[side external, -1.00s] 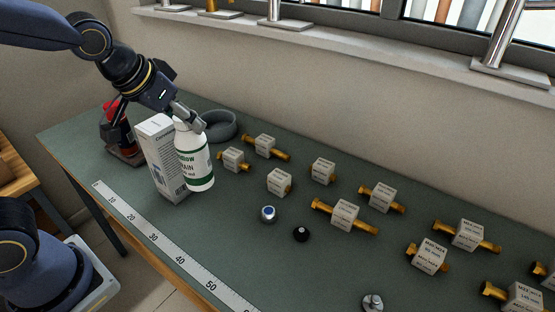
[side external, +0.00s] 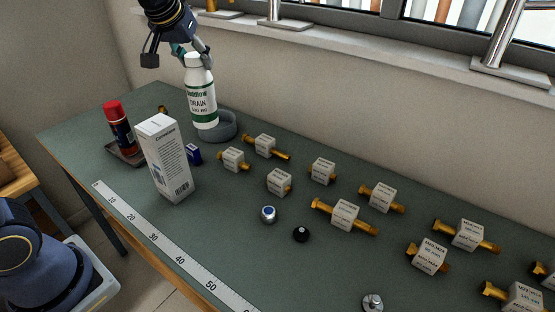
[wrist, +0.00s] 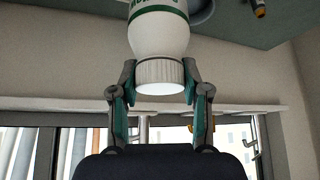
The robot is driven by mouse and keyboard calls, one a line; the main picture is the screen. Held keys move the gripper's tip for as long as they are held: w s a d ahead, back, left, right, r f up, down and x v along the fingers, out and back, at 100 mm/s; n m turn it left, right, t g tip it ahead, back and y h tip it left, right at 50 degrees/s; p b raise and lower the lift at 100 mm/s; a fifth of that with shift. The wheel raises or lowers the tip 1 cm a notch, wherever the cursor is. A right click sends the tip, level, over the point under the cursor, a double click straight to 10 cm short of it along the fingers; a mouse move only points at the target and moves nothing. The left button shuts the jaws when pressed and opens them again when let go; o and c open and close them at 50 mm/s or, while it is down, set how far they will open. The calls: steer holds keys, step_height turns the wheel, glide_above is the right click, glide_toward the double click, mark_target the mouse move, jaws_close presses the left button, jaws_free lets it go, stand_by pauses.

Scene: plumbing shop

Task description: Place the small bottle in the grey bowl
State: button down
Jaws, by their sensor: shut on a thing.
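The small white bottle with a green band (side external: 201,98) is upright in the side view. My gripper (side external: 194,54) is above it and shut on its ribbed white cap, which shows between the two fingers in the wrist view (wrist: 160,72). The grey bowl (side external: 228,128) is at the back of the bench. In the side view the bottle's lower end overlaps the bowl and hides part of it. I cannot tell whether the bottle's base is inside the bowl or above it. Part of the bowl's rim (wrist: 203,12) shows beside the bottle in the wrist view.
A tall white box (side external: 165,160) stands in front of the bowl. A red-capped can (side external: 118,128) is in a dark tray at left, and a small blue box (side external: 194,154) lies behind the white box. Several labelled brass bolts (side external: 345,215) spread rightward. A ruler (side external: 165,245) runs along the front edge.

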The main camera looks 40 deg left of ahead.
steer(key=w+a+f+n+y, duration=0.1)
steer(key=w+a+f, duration=0.15)
steer(key=a, duration=0.35)
steer(key=w+a+f+n, duration=0.2)
steer(key=a+f, duration=0.1)
steer(key=a, duration=0.4)
steer(key=w+r+x, duration=0.1)
steer(key=w+x, duration=0.1)
steer(key=x, duration=0.7)
steer(key=w+r+x, duration=0.1)
steer(key=x, duration=0.7)
steer(key=shift+w+d+f+g, duration=0.3)
steer(key=shift+w+g, duration=0.1)
steer(key=shift+w, duration=0.2)
steer(key=shift+f, duration=0.1)
steer(key=c, duration=0.6)
jaws_free()
steer(key=shift+f, duration=0.1)
steer(key=shift+o, duration=0.2)
